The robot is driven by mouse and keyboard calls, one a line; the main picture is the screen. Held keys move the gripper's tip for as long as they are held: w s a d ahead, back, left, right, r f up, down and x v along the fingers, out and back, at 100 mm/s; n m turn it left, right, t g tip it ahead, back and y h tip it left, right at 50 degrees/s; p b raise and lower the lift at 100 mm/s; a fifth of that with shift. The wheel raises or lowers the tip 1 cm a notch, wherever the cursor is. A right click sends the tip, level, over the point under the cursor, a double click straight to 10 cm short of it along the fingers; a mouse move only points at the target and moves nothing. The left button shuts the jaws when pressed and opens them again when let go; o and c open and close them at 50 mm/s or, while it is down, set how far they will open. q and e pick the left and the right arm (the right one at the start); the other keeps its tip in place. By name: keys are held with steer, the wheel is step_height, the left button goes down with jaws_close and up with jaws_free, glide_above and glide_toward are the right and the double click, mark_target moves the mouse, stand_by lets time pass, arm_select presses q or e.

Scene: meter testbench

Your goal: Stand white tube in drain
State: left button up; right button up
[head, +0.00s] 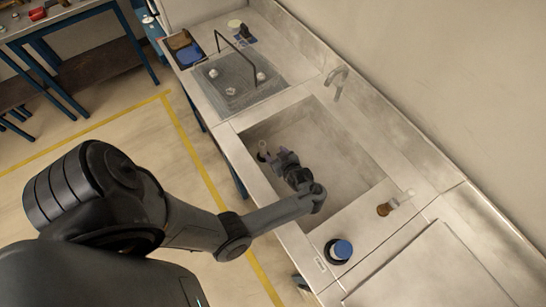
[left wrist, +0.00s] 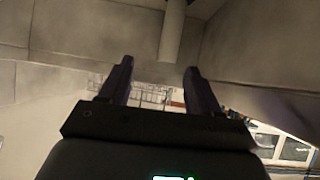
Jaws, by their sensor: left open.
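A pale, whitish tube (head: 262,147) stands roughly upright at the left side of the sink basin (head: 340,165). A small ring shows around its foot, which may be the drain; I cannot tell how the tube sits in it. My left gripper (head: 279,157) is low in the basin, just right of the tube and apart from it. In the left wrist view a pale cylinder (left wrist: 172,32), likely the tube, is beyond the fingertips. The fingers of the left gripper (left wrist: 158,75) are spread with nothing between them. My right gripper is not in view.
A tap (head: 337,80) stands behind the basin. A dark item with a blue top (head: 340,249) and a small brown jar (head: 384,209) stand on the near counter. The basin's right part is clear.

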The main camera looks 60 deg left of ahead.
arm_select(q)
steer(key=w+d+r+m+t+h, duration=0.2)
steer(key=d+r+m+t+h, duration=0.3)
steer(key=d+m+h, duration=0.3)
steer(key=s+d+r+m+g+h, duration=0.1)
steer(key=s+d+r+m, duration=0.4)
steer(key=s+d+m, duration=0.1)
steer(key=s+d+r+m+h, duration=0.2)
steer(key=s+d+r+m, duration=0.3)
steer(key=s, duration=0.4)
steer(key=shift+d+r+m+g+h, duration=0.3)
steer(key=shift+d+r+m+g, duration=0.1)
steer(key=shift+r+m, duration=0.1)
steer(key=shift+s, duration=0.1)
